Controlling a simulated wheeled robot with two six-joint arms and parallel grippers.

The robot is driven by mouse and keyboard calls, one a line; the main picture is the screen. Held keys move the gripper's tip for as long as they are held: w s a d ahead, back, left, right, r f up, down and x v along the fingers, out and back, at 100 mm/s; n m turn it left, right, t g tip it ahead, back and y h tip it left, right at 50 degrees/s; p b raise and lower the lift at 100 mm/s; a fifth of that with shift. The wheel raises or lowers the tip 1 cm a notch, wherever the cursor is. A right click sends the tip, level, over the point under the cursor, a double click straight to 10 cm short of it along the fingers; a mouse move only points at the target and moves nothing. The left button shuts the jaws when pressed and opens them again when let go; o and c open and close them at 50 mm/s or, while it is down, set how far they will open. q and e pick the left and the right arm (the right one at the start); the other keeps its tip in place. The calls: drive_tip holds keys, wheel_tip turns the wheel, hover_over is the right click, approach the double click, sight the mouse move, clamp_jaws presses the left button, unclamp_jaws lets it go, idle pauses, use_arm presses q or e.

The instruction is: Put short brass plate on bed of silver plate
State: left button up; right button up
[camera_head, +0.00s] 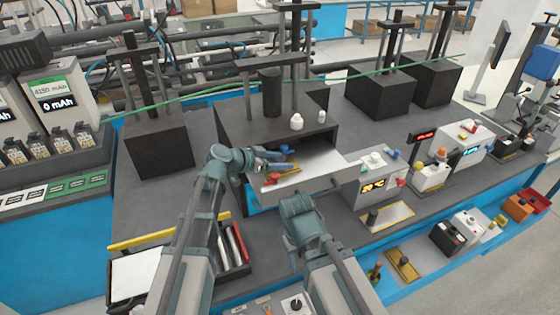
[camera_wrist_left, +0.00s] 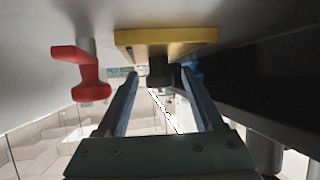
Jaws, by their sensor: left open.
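A brass plate (camera_head: 287,174) with a dark knob lies on or just over the pale silver bed (camera_head: 322,162) under the middle press. My left gripper (camera_head: 284,159) reaches in over this bed. In the left wrist view, which looks inverted, the brass plate (camera_wrist_left: 190,40) sits against the grey bed surface (camera_wrist_left: 240,14). Its black knob (camera_wrist_left: 160,72) is between the open, spread fingers of my left gripper (camera_wrist_left: 165,85). My right arm's fingers are not visible in the head view.
A red knob (camera_wrist_left: 92,80) stands beside the brass plate, and a blue one partly shows on the other side. Other brass plates lie on the bench, one with a dark cylinder (camera_head: 372,218) and one lower right (camera_head: 403,264).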

use_arm(q)
drive_tip(key=p+v, duration=0.5)
drive_tip(key=v, duration=0.6)
drive_tip(key=shift+r, duration=0.1)
drive_tip(key=shift+s+a+r, duration=0.15)
drive_tip(key=shift+s+a, duration=0.05)
drive_tip(key=shift+a, duration=0.2)
